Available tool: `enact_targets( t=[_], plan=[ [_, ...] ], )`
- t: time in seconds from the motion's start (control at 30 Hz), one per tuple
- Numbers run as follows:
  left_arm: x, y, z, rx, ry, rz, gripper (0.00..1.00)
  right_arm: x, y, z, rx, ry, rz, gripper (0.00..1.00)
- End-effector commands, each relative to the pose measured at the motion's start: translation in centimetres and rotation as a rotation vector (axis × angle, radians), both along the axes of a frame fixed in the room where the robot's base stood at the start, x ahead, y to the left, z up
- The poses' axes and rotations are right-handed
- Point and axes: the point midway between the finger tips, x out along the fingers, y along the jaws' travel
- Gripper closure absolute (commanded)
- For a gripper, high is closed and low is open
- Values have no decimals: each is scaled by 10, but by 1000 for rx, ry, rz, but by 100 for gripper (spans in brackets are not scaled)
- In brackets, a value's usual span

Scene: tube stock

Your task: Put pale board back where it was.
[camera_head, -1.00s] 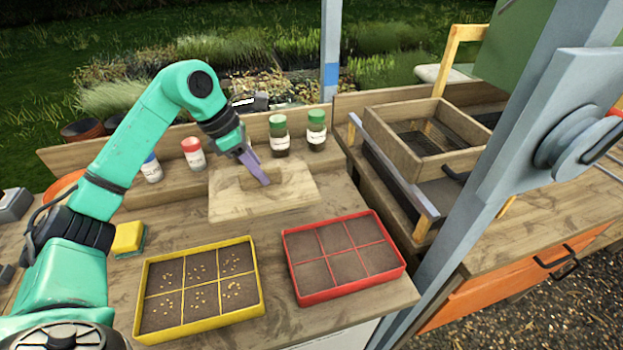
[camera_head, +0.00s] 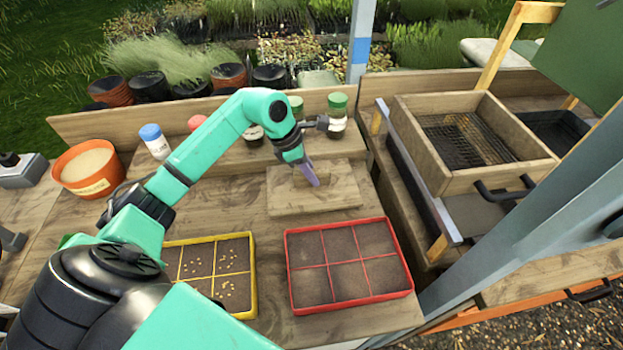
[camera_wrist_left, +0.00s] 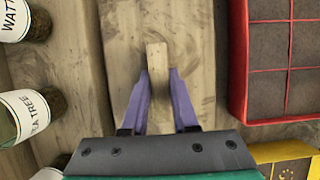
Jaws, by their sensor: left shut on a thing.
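The pale board (camera_head: 340,198) is a flat wooden rectangle at the middle of the bench, behind the red tray and in front of the bottle shelf. A small upright wooden block stands on it as a grip. My left gripper (camera_head: 314,178) points down at the board from above. In the left wrist view its two purple fingers (camera_wrist_left: 158,82) are shut on that block, with the board (camera_wrist_left: 190,45) beneath. I cannot tell whether the board rests on the bench or hangs just above it. My right gripper is in neither view.
A red seed tray (camera_head: 349,266) and a yellow one (camera_head: 253,275) stand at the front. Bottles, including a green-capped one (camera_head: 337,115), line the back shelf. A wooden sieve box (camera_head: 470,178) is at right, an orange pot (camera_head: 88,170) at left. Bench left of the board is clear.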

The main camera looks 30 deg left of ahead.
Motion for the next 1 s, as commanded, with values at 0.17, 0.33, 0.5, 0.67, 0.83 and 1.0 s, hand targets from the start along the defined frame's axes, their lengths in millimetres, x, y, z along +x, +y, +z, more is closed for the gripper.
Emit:
enact_targets(
  t=[0.17,0.33,0.5,0.67,0.83,1.0],
  plan=[
    [-1,0,-30,-2,4,1,100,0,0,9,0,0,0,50],
    [0,0,-36,0,-2,-1,100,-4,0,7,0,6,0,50],
    [0,0,-40,1,-1,-1,100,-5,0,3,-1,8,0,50],
    [0,0,-39,1,1,0,43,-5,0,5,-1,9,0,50],
    [0,0,-39,1,1,0,43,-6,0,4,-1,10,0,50],
    [-1,3,-31,2,-3,2,43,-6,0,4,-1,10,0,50]
  ],
)
